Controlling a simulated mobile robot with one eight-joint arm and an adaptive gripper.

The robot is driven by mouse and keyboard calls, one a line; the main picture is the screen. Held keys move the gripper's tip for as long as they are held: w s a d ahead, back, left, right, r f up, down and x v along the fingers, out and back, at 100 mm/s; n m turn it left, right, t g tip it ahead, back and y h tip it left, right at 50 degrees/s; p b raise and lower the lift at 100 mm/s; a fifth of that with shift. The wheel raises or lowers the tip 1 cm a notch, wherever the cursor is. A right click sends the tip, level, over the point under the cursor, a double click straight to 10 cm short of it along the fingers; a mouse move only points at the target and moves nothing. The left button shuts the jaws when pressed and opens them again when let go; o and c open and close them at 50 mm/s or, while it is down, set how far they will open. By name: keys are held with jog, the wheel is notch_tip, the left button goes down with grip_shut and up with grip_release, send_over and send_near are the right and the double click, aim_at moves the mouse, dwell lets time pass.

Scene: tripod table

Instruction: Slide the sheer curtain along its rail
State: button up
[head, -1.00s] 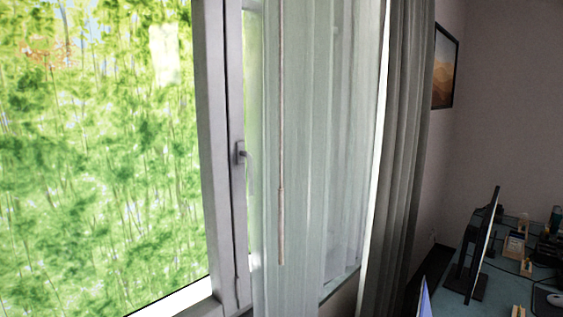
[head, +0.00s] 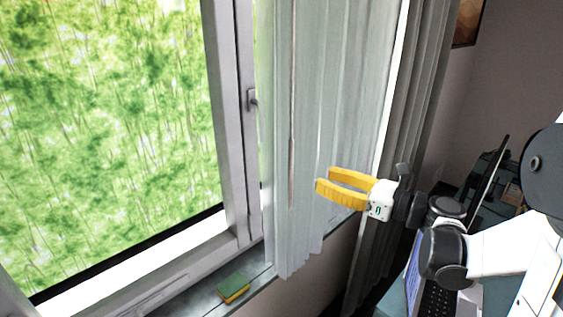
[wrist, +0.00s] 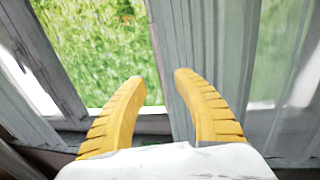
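The sheer curtain (head: 340,90) is pale and translucent, hanging in folds over the right part of the window. A thin pinkish wand (head: 292,110) hangs down along its left part. My gripper (head: 322,178) has yellow fingers, spread apart and empty. In the head view it overlaps the lower curtain, with its tips to the right of the wand's lower end. In the wrist view, grey folds (wrist: 195,35) lie beyond my gripper (wrist: 160,77), whose fingers are also apart. I cannot tell whether the fingers touch the curtain. The rail is out of view.
The window frame (head: 230,120) with a handle (head: 252,100) stands left of the curtain. A green and yellow sponge (head: 233,288) lies on the sill. A thick grey curtain (head: 420,90) hangs at the right. A laptop (head: 437,297) and a monitor (head: 488,185) stand below and beyond my arm.

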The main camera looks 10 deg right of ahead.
aim_at(290, 167)
jog(key=b+x, duration=0.1)
jog(key=x, duration=0.9)
jog(key=shift+a, duration=0.2)
grip_shut()
